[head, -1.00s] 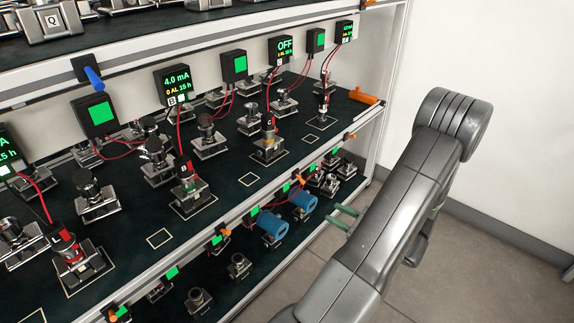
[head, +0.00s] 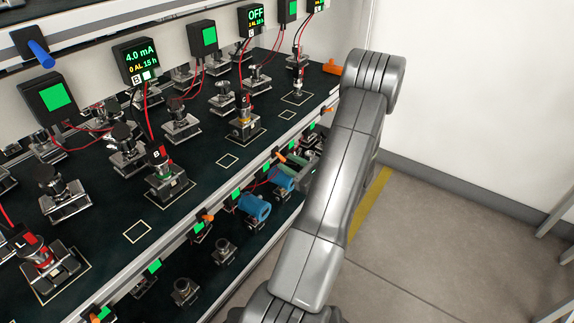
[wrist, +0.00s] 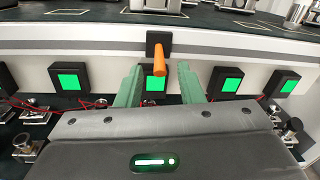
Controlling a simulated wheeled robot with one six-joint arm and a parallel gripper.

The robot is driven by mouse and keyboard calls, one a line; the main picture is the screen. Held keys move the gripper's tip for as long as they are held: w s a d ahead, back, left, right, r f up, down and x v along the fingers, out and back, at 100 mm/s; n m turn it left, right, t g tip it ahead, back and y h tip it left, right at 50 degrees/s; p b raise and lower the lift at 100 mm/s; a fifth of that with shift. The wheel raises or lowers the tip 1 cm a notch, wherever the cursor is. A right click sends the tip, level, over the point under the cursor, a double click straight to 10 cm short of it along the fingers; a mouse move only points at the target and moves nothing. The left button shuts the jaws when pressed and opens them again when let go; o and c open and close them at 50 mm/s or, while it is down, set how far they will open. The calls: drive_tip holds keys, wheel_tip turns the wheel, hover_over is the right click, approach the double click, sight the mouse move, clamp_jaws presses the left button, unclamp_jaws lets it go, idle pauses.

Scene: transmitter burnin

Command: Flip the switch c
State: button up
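An orange switch lever on a small black box (wrist: 158,60) sits on the shelf edge in the wrist view, pointing toward the camera. My gripper (wrist: 161,80) is open, its two green fingers spread left and right of the lever; I see no contact. In the head view, a display marked C (head: 251,17) reads OFF, and a transmitter marked C (head: 243,122) stands on the shelf below it. Several orange levers line the shelf edge, one of them near my arm (head: 281,157). No letter shows on the lever between my fingers. My arm mostly hides the gripper in the head view.
The lower shelf below the lever holds black boxes with green screens (wrist: 68,81), red wires and metal fittings. Blue transmitters (head: 254,207) stand there too. A blue lever (head: 40,52) is on the upper shelf edge.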

drive_tip(key=shift+w+a, duration=0.5)
drive_tip(key=shift+a, duration=0.05)
clamp_jaws()
drive_tip(key=shift+r, duration=0.1)
